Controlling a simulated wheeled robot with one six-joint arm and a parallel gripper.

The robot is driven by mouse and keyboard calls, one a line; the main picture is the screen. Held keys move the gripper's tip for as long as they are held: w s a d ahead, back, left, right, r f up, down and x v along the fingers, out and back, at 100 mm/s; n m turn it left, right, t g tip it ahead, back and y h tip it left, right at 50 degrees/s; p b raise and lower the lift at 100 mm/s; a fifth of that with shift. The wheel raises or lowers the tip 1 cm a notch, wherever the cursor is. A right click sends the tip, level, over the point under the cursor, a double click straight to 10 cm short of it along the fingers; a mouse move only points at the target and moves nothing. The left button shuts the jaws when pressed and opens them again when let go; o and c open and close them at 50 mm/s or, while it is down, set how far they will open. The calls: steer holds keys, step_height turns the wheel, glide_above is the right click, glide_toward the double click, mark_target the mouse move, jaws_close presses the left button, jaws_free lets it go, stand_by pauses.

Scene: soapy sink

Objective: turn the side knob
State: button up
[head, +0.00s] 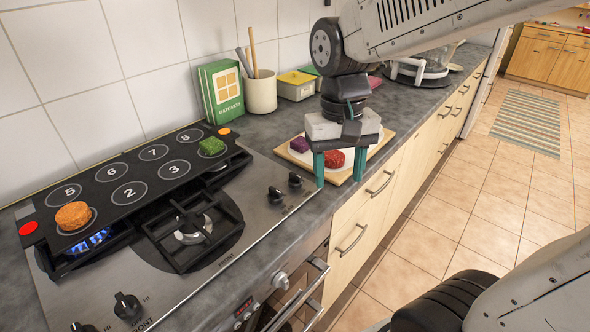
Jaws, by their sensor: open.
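The hob (240,205) has two black knobs at its right side, a nearer one (276,195) and a farther one (295,181). Two more black knobs, one of them (127,306) in full view, sit at the hob's lower left front. A silver knob (281,280) is on the oven front. I cannot tell which is the side knob. My gripper (340,174) points down with its teal fingers apart and empty. It is to the right of the two right-side knobs, in front of the wooden board (378,148), and touches no knob.
A black panel with numbered circles (130,192) covers the hob's back, bearing an orange lump (73,216) and a green block (212,146). A blue flame (92,240) burns beneath it. A red piece (334,159) and purple piece (299,145) lie on the board.

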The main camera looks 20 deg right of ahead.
steer(key=w+a+f+m, duration=0.1)
steer(key=w+f+m, duration=0.3)
steer(key=w, duration=0.6)
steer(key=r+m+t, duration=0.1)
steer(key=r+m, duration=0.1)
steer(key=m, duration=0.4)
glide_above(295, 175)
steer(key=shift+f, duration=0.1)
steer(key=shift+d, duration=0.1)
steer(key=shift+f+m, duration=0.4)
steer(key=shift+f, duration=0.1)
step_height(295, 175, down, 7)
steer(key=shift+r, duration=0.1)
steer(key=c, duration=1)
